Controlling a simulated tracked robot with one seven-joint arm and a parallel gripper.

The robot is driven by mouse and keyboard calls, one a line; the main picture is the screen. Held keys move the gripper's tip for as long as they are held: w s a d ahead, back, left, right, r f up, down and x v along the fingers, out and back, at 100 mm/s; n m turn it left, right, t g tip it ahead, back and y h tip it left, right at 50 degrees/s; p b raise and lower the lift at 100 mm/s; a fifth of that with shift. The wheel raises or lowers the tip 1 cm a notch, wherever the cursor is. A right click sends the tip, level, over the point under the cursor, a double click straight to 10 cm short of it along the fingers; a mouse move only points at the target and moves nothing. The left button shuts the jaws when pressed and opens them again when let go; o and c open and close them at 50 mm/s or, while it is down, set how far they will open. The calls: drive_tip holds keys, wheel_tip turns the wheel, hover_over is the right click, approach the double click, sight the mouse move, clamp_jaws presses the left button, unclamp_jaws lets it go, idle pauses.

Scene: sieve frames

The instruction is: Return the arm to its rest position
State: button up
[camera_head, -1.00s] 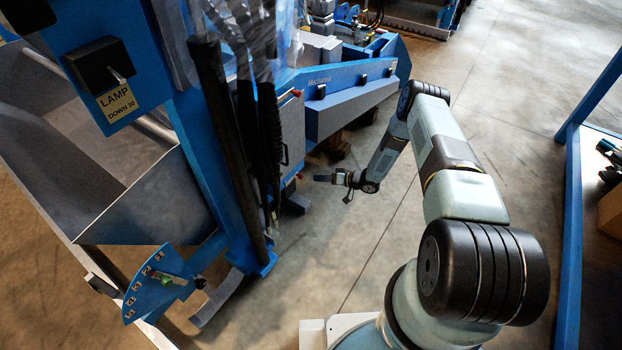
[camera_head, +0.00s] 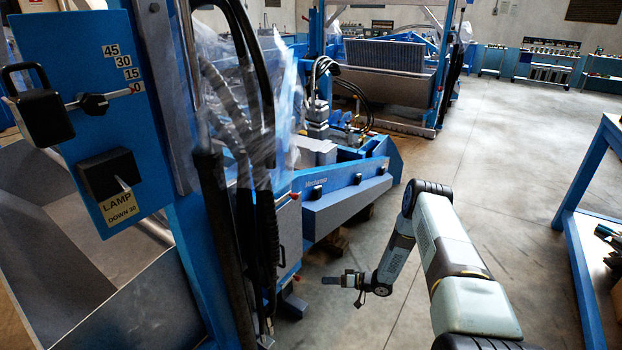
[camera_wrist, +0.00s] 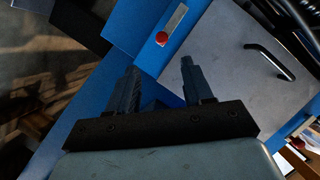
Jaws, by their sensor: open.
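My arm reaches forward over the open floor, bent at the elbow, with its forearm hanging down. My gripper (camera_head: 342,280) is at its far end, pointing left towards the blue machine (camera_head: 325,200). In the wrist view my gripper (camera_wrist: 158,85) has its two fingers apart with nothing between them. Beyond the fingers are a grey cabinet door with a dark handle (camera_wrist: 270,62) and a red button (camera_wrist: 161,39) on the blue frame. The fingers appear apart from these surfaces.
At the left stands a blue panel with a lamp box (camera_head: 108,175) and a numbered dial. Dark hoses and clear plastic sheeting hang beside it. A blue workbench (camera_head: 590,190) stands at the right. The concrete floor (camera_head: 490,165) between is clear.

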drive_tip(key=w+d+r+t+h, duration=0.1)
drive_tip(key=w+d+r+h, duration=0.1)
drive_tip(key=w+r, duration=0.45)
drive_tip(key=w+d+r+t+h, duration=0.1)
drive_tip(key=w+d+r+h, duration=0.15)
drive_tip(key=r, duration=0.75)
drive_tip(key=w+d+r+t+h, duration=0.1)
drive_tip(key=w+d+r+h, duration=0.1)
drive_tip(key=w+r, duration=0.45)
drive_tip(key=s+d+r+t+h, duration=0.1)
drive_tip(key=s+d+r+h, duration=0.1)
drive_tip(key=r, duration=0.8)
drive_tip(key=s+d+r+m+h, duration=0.1)
drive_tip(key=s+d+r+h, duration=0.1)
drive_tip(key=r, duration=0.8)
drive_tip(key=s+d+r+t+h, duration=0.1)
drive_tip(key=s+d+r+h, duration=0.15)
drive_tip(key=r, duration=0.65)
drive_tip(key=s+d+r+m+g+h, duration=0.2)
drive_tip(key=s+r+m+h, duration=0.1)
drive_tip(key=s+r, duration=1.7)
drive_tip(key=s+a+g+y, duration=0.1)
drive_tip(key=s+a, duration=0.1)
drive_tip(key=s, duration=1.3)
drive_tip(key=s+a+g+y, duration=0.1)
drive_tip(key=s, duration=1.3)
drive_tip(key=shift+s+a+f+m, duration=0.25)
drive_tip(key=shift+s+a+m, duration=0.05)
drive_tip(key=shift+s+a, duration=0.1)
